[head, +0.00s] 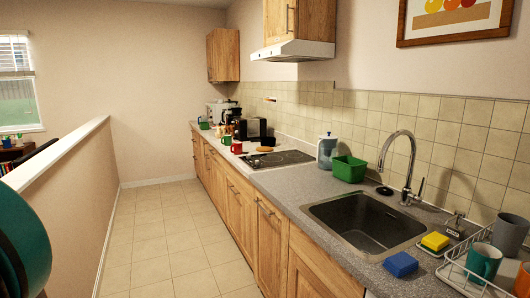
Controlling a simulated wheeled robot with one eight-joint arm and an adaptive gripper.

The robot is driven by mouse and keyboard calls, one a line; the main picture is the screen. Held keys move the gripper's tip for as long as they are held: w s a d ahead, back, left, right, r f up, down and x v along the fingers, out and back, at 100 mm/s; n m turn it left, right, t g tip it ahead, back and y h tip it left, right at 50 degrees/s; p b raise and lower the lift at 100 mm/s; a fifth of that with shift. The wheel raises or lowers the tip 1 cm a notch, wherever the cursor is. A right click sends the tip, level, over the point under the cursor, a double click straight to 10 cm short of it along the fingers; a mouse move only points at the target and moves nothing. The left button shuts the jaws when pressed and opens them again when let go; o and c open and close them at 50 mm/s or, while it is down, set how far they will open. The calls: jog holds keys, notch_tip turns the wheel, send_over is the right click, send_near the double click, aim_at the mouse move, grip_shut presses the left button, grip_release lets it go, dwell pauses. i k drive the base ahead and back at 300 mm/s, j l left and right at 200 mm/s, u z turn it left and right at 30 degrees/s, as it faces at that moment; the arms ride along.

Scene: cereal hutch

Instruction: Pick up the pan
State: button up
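I cannot make out a pan for certain.
A long grey counter (283,182) runs along the right wall. It holds a sink (365,222), faucet (408,165), green tub (348,169), dish rack (470,272), blue sponge (400,264) and black toaster (251,129). The tiled floor (165,240) is clear between the counter and half wall (75,195).

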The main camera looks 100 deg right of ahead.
aim_at(270, 141)
jog(key=l+z, duration=0.15)
jog(key=z, duration=0.25)
jog(key=l+z, duration=0.1)
jog(key=z, duration=0.3)
jog(key=i+z, duration=0.1)
jog(key=z, duration=0.35)
jog(key=i+l+z, duration=0.1)
jog(key=z, duration=0.3)
jog(key=i+l+z, duration=0.1)
jog(key=z, duration=0.3)
